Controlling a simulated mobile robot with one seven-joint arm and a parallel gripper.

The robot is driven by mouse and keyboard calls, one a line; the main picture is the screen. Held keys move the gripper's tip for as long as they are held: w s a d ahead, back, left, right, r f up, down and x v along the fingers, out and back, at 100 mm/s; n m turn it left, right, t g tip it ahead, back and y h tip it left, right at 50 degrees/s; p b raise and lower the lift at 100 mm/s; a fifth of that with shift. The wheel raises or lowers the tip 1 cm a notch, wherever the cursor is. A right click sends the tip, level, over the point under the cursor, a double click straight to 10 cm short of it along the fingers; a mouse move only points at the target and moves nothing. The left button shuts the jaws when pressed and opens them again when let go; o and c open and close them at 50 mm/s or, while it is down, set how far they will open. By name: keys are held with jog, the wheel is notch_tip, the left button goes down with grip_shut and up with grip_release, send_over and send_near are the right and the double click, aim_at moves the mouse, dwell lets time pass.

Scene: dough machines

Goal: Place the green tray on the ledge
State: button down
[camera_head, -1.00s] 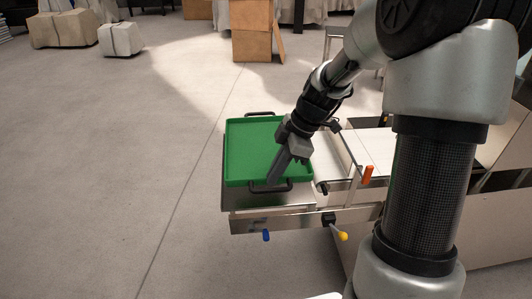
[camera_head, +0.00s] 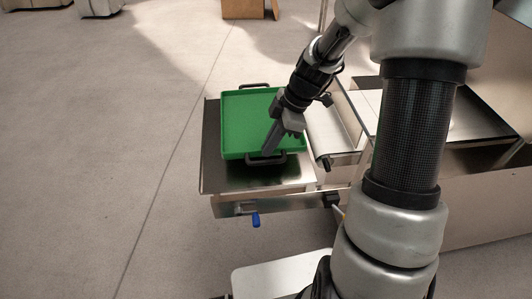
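The green tray (camera_head: 238,125) is a shallow rectangle with a black handle at its far end and another black handle (camera_head: 276,160) at its near end. It lies level over the metal ledge (camera_head: 225,178) at the machine's left end. Bare ledge shows along its left and near sides. Whether the tray rests fully on the ledge is hard to tell. My gripper (camera_head: 268,147) points down at the near handle, with its fingertips at or just above it. The fingers overlap in this view, so their opening and any grasp on the handle are unclear.
The dough machine's pale belt (camera_head: 328,130) and side walls stand right of the tray. A blue-knobbed lever (camera_head: 256,219) hangs below the ledge. My arm hides much of the machine. The floor (camera_head: 110,150) on the left is clear; a wooden box (camera_head: 243,8) stands far back.

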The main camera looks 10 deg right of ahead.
jog(key=shift+w+f+b, duration=0.1)
jog(key=shift+f+b, duration=0.2)
jog(key=shift+f, duration=2.3)
jog(key=c, duration=2)
grip_release()
jog(key=p+v, duration=0.1)
jog(key=v, duration=1.1)
jog(key=shift+r, duration=0.15)
